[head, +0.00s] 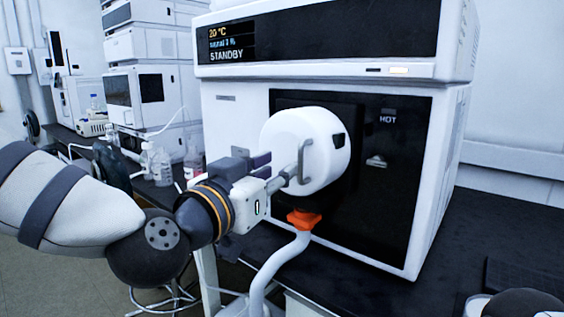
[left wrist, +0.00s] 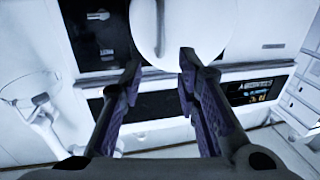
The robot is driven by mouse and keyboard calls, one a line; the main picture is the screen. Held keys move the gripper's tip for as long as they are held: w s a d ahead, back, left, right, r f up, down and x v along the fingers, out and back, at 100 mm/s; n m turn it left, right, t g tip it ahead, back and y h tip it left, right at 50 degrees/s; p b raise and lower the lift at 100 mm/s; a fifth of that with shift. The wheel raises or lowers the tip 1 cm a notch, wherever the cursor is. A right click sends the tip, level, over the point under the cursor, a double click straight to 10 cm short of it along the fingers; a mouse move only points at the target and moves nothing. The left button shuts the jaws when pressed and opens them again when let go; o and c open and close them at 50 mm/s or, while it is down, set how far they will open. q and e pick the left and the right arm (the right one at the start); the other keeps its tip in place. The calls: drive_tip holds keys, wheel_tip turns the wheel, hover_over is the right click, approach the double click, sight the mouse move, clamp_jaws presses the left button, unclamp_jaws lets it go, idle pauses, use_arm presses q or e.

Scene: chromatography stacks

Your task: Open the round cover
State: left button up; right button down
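The round cover (head: 310,142) is a thick white drum on the dark front of a white instrument (head: 330,72). It sits against the front, with a grey bar handle (head: 303,160) on its face. The cover (left wrist: 205,28) and its handle (left wrist: 160,32) also show at the top of the left wrist view. My left gripper (head: 278,170) is right in front of the cover, by the handle. In the left wrist view its two purple-padded fingers (left wrist: 159,68) are spread apart, with the handle lined up between and just beyond the tips. Contact cannot be told. My right gripper is not in view.
An orange fitting (head: 304,219) with a white hose (head: 276,265) hangs just below the cover. Bottles (head: 158,165) and stacked instruments (head: 141,85) stand on the left. The dark bench (head: 490,225) is mostly clear on the right.

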sight(300, 156)
use_arm(q)
drive_tip(key=x, duration=0.8)
drive_tip(key=shift+f+b, duration=0.35)
drive_tip(key=shift+b, duration=0.05)
drive_tip(key=shift+w+d+r, duration=0.15)
drive_tip(key=shift+w+d, duration=0.05)
drive_tip(key=shift+w, duration=0.35)
clamp_jaws()
